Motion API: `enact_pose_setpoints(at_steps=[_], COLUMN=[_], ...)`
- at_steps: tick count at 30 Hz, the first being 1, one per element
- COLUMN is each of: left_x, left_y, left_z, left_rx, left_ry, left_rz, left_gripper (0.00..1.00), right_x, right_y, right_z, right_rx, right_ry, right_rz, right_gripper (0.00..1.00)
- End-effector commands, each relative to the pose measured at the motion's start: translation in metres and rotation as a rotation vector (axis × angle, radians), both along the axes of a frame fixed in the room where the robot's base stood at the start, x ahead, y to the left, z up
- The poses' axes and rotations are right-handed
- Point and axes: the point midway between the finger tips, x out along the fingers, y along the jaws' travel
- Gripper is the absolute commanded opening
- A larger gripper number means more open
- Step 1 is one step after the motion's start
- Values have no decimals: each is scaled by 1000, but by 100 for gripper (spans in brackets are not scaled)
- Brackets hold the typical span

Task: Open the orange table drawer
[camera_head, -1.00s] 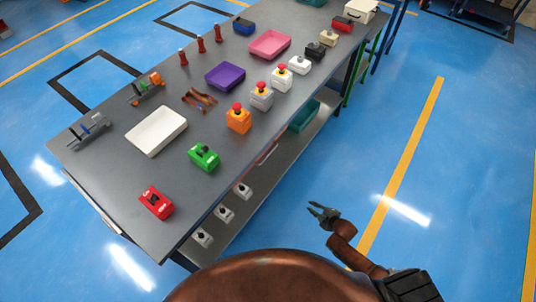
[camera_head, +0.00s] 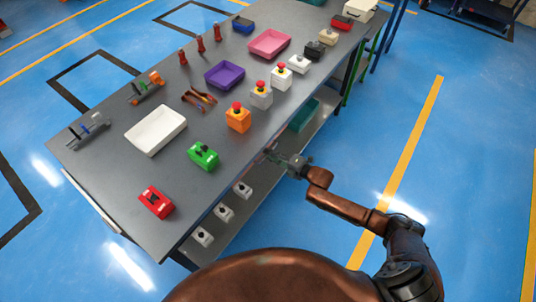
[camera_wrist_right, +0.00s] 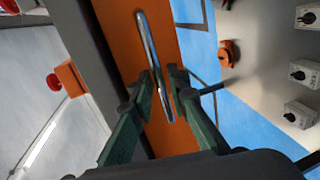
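The orange drawer front (camera_wrist_right: 185,145) fills the middle of the right wrist view, with a long metal handle (camera_wrist_right: 146,38) across it. My right gripper (camera_wrist_right: 163,72) has its two dark green fingers spread on either side of the handle; the bar runs between them. I cannot tell whether a finger touches it. In the head view my right gripper (camera_head: 272,158) is at the table's near long edge, just below the tabletop. The drawer is mostly hidden there by the tabletop edge and the gripper. My left gripper is not in view.
The grey table (camera_head: 110,190) carries a white tray (camera_head: 156,130), a purple tray (camera_head: 224,75), a pink tray (camera_head: 269,44) and several button boxes, including an orange one (camera_head: 238,121). A lower shelf (camera_head: 215,250) holds white switch boxes. The blue floor to the right is clear.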

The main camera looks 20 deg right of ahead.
Motion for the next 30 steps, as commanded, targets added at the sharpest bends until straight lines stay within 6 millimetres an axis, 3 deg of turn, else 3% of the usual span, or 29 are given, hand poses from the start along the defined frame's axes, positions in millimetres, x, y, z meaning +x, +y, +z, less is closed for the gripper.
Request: enact_pose_setpoints(at_steps=[12, 19, 30], left_x=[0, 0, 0], left_y=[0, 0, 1], left_z=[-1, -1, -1], left_rx=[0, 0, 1], left_ry=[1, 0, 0], left_rz=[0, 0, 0], left_gripper=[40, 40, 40], right_x=[8, 8, 8], right_y=[6, 6, 6], right_z=[-2, -2, -2], right_rx=[2, 1, 2], right_ry=[1, 1, 1], right_rz=[0, -1, 0], right_gripper=[15, 0, 0])
